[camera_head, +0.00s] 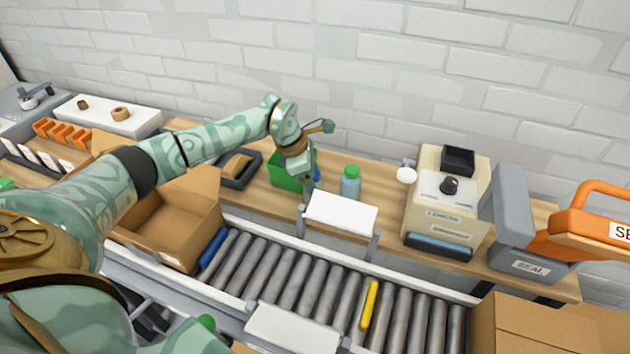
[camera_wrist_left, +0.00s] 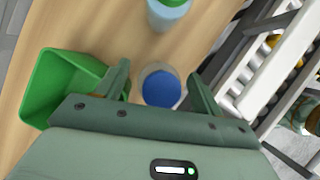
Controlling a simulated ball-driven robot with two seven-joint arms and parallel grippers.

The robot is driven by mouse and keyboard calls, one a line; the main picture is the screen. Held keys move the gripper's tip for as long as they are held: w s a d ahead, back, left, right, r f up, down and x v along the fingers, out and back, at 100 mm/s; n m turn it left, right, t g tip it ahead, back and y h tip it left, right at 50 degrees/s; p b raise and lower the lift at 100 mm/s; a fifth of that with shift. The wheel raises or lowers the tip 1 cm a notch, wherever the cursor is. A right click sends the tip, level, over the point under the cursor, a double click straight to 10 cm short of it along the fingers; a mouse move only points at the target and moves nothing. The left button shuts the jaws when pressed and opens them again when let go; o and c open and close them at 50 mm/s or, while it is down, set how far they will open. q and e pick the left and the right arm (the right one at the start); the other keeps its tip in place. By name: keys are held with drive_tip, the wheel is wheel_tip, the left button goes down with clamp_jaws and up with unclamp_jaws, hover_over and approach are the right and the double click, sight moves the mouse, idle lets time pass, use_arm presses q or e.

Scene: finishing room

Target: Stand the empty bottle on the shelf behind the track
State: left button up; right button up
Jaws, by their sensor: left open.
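A clear bottle with a blue cap (camera_wrist_left: 161,89) shows upright between the fingers of my left gripper (camera_wrist_left: 162,88) in the left wrist view. It appears to stand on the wooden shelf (camera_wrist_left: 120,22) behind the track. The fingers are open, with a gap visible beside the cap. In the head view, the left gripper (camera_head: 306,192) points down at the shelf and mostly hides this bottle; only a bit of blue (camera_head: 317,174) shows. A pale blue bottle with a green cap (camera_head: 351,183) stands to the right. My right gripper is not in view.
A green bin (camera_head: 284,175) sits left of the gripper. The roller track (camera_head: 290,280) runs in front, with a white plate (camera_head: 341,212) on posts at its back edge. A cream machine (camera_head: 440,205) stands right. An open carton (camera_head: 170,225) is at the left.

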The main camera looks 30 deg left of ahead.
use_arm(q)
drive_tip(key=p+v, duration=0.1)
drive_tip(key=v, duration=1)
drive_tip(key=shift+p, duration=0.3)
